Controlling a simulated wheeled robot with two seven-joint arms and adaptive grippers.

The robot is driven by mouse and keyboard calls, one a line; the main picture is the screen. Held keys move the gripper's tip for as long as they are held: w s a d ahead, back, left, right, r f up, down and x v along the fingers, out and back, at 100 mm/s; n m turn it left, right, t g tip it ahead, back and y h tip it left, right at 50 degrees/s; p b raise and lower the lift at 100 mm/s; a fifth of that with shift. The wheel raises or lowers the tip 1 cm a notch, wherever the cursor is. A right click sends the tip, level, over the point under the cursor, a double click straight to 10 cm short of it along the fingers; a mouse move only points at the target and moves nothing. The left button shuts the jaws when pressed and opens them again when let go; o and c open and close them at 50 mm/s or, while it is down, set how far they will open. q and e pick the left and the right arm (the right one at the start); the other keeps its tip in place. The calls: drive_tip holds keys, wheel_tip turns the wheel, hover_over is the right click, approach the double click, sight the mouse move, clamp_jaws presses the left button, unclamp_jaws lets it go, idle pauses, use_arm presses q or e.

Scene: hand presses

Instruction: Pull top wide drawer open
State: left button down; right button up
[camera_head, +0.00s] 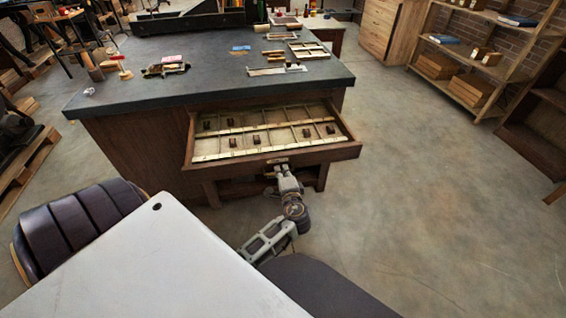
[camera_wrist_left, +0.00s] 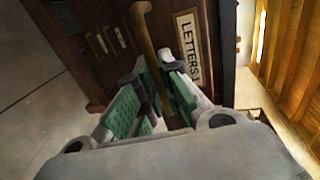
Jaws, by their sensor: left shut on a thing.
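The top wide drawer (camera_head: 325,156) of the dark wooden workbench stands pulled out in the head view, showing a compartmented inside with small dark pieces. My left gripper (camera_head: 278,166) is at the middle of the drawer front. In the left wrist view my left gripper (camera_wrist_left: 156,78) has its green-padded fingers closed around a curved brass-coloured handle (camera_wrist_left: 144,28). The handle sits on a dark wooden front beside a label (camera_wrist_left: 188,48) reading "LETTERS". The fingers hide part of the handle. My right gripper is not in view.
The dark bench top (camera_head: 200,85) carries type trays (camera_head: 309,49), tools and small parts. A wooden shelf (camera_head: 480,60) with boxes and books stands at the right. The concrete floor (camera_head: 430,190) right of the drawer is clear.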

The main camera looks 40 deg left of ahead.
use_arm(q)
drive_tip(key=shift+f+v, duration=0.25)
drive_tip(key=shift+v, duration=0.9)
drive_tip(key=shift+f+v, duration=0.25)
drive_tip(key=shift+v, duration=0.9)
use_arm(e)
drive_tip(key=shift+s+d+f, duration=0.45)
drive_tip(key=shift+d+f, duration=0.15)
use_arm(q)
drive_tip(key=shift+s, duration=0.1)
drive_tip(key=c, duration=1.8)
unclamp_jaws()
drive_tip(key=shift+c, duration=0.2)
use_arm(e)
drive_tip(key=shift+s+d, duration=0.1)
use_arm(q)
drive_tip(key=shift+r, duration=0.15)
